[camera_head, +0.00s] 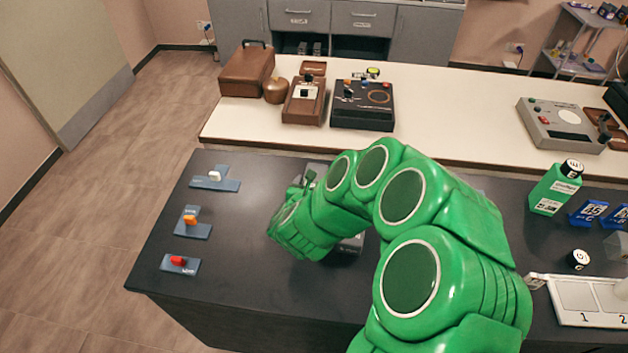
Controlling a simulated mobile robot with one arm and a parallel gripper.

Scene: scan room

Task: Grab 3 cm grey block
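My green arm reaches across the dark table, and its end is over the middle-left of the table. My gripper (307,181) shows only as a small dark part beside the wrist; its fingers are too hidden to tell open from shut. A grey object (351,244) shows partly from behind my arm, and more grey shows above the arm (318,168); I cannot tell whether they are one thing. I cannot make out a 3 cm grey block for certain. A pale, clear-looking cube (616,245) stands at the right edge.
Blue plates with a white (214,176), an orange (189,220) and a red piece (178,260) lie at left. A green bottle (554,190), blue labelled holders (588,213) and a white numbered tray (577,296) stand at right. A white counter (450,110) with devices is behind.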

